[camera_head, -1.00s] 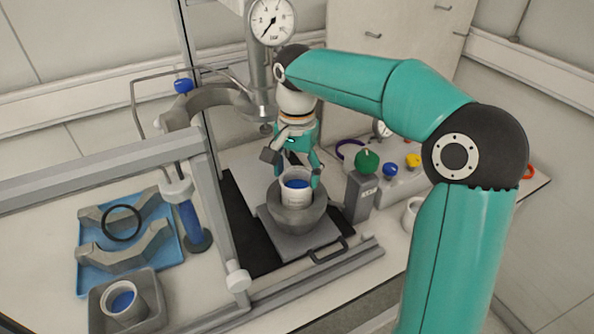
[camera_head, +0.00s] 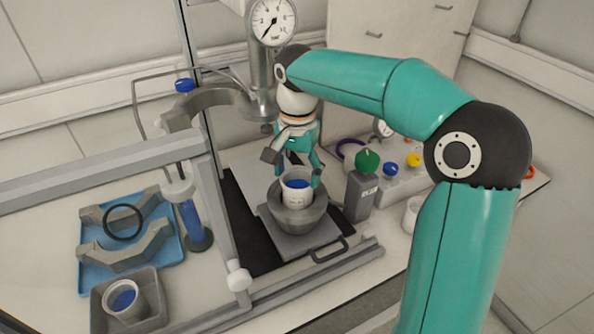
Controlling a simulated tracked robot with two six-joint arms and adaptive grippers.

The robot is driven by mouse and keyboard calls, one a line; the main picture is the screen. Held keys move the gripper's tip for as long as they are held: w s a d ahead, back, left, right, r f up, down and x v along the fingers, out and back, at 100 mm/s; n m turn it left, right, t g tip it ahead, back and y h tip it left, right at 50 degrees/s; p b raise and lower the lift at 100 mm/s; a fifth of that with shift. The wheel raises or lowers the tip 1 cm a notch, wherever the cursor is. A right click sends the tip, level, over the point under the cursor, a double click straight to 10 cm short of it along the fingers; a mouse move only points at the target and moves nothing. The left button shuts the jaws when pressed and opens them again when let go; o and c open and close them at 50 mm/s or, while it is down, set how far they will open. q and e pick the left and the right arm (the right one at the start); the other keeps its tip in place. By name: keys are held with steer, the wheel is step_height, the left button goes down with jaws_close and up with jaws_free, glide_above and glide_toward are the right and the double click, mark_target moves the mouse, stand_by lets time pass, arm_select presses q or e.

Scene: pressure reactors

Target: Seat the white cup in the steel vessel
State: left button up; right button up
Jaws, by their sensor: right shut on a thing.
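The white cup (camera_head: 295,196) with blue contents stands upright in the mouth of the steel vessel (camera_head: 292,217), a grey bowl-shaped body on a square plate. Its upper part shows above the vessel's rim; its lower part is hidden inside, so I cannot tell if it touches the bottom. My right gripper (camera_head: 296,172) reaches down from behind and is shut on the cup, with a finger at its right side. My left gripper is not in view.
A clamp ring and pressure gauge (camera_head: 271,21) stand above and behind the vessel. A frame rail (camera_head: 310,281) runs in front. A green-knobbed post (camera_head: 361,194) stands close right. A blue tray (camera_head: 170,242) and a grey bin with another cup (camera_head: 122,296) lie left.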

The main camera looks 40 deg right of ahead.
steer(key=shift+f, duration=0.3)
stand_by(0.4)
steer(key=o, duration=1.9)
steer(key=shift+c, duration=0.2)
steer(key=shift+r, duration=0.1)
step_height(320, 180, up, 12)
steer(key=shift+f, duration=0.2)
